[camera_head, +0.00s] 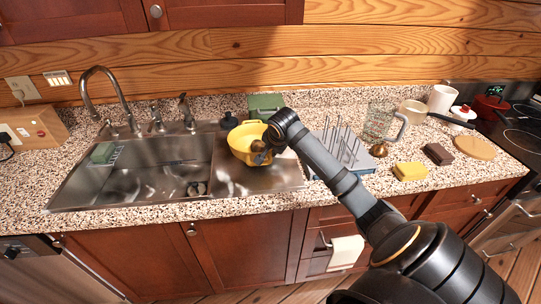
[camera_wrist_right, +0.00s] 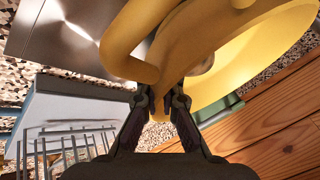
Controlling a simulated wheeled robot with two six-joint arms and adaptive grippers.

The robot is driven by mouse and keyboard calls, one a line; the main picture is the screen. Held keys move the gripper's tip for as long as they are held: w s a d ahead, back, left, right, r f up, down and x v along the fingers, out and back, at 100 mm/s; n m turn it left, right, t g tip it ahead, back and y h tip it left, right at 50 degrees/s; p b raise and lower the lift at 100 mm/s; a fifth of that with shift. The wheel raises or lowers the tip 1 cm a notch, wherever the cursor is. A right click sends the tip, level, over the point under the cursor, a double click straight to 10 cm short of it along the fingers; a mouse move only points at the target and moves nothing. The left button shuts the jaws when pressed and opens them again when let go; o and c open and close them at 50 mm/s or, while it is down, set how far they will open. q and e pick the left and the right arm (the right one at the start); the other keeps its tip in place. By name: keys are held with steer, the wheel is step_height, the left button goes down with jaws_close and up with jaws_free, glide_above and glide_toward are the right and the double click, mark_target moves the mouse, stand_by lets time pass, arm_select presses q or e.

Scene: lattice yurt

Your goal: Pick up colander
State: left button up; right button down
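The colander (camera_head: 243,141) is a yellow bowl at the right end of the steel sink unit. My right gripper (camera_head: 263,151) reaches it from the right and covers part of its near right side. In the right wrist view the colander (camera_wrist_right: 240,60) fills the upper right, with a looped yellow handle beside it. The fingers of my right gripper (camera_wrist_right: 159,101) are close together, one on each side of a yellow part at the handle, and look shut on it. I cannot tell whether the colander is off the surface. My left gripper is out of view.
A grey dish rack (camera_head: 345,152) stands right of the colander, under my arm. A green box (camera_head: 265,104) is behind it. A glass jug (camera_head: 381,122), a yellow sponge (camera_head: 410,171) and a brown block (camera_head: 438,154) are further right. The sink basin (camera_head: 150,180) lies left.

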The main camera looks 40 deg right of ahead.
steer(key=s+a, duration=0.1)
steer(key=s, duration=0.1)
steer(key=s+a, duration=0.1)
steer(key=s, duration=0.2)
steer(key=s+a, duration=0.1)
steer(key=s, duration=0.1)
steer(key=shift+s+b, duration=0.2)
steer(key=shift+b, duration=0.15)
steer(key=s+a+p, duration=0.4)
steer(key=s+p, duration=0.4)
steer(key=p, duration=0.1)
steer(key=shift+s, duration=0.25)
